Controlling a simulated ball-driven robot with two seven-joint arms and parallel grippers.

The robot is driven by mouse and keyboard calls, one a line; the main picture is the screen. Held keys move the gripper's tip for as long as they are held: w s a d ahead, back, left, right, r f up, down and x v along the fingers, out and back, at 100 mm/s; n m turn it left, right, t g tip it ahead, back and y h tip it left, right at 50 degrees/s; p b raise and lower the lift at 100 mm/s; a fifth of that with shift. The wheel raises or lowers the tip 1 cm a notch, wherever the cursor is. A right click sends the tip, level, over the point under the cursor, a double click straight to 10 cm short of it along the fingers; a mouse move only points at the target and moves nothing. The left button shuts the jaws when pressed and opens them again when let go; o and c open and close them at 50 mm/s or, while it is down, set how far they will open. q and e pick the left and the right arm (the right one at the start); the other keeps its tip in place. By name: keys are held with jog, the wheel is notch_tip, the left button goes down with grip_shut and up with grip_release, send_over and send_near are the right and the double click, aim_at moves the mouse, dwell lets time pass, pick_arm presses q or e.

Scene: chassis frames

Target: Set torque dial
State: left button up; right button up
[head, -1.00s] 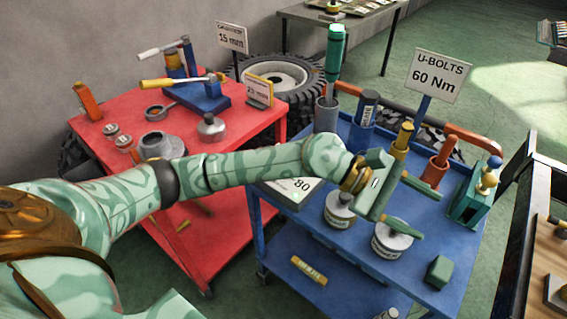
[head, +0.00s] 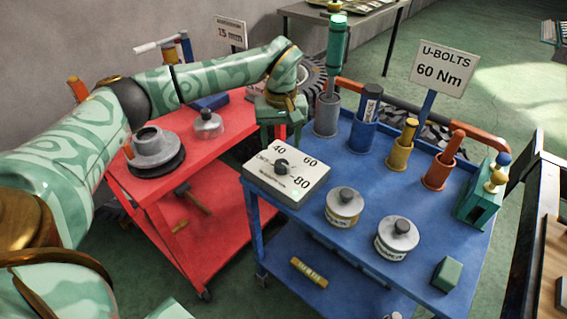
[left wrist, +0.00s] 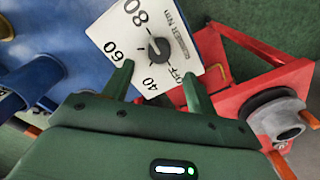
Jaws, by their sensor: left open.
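The torque dial is a dark round knob (head: 282,167) on a white-topped box (head: 305,182) at the left corner of the blue cart. Its face shows 40, 60 and 80. The left wrist view shows the knob (left wrist: 159,50), the white face (left wrist: 130,22) and the OFF mark. I cannot clearly tell which mark the knob points to. My left gripper (head: 281,141) hangs open just behind the box in the head view, apart from the knob. Its two fingers (left wrist: 158,83) are spread and empty. A sign (head: 443,70) reads U-BOLTS 60 Nm. My right gripper is not in view.
The blue cart (head: 376,203) also holds two lidded tins (head: 343,207), a green block (head: 446,273), and several cups with tools along the back. The red cart (head: 217,152) is to the left.

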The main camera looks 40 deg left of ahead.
aim_at(281, 163)
pick_arm(q)
notch_tip(281, 163, down, 7)
jog(key=shift+f+b, duration=0.1)
jog(key=shift+b, duration=0.9)
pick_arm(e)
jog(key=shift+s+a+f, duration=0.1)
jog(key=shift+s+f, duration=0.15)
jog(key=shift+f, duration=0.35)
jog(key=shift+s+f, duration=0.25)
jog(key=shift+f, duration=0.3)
pick_arm(q)
jog(key=c, duration=1)
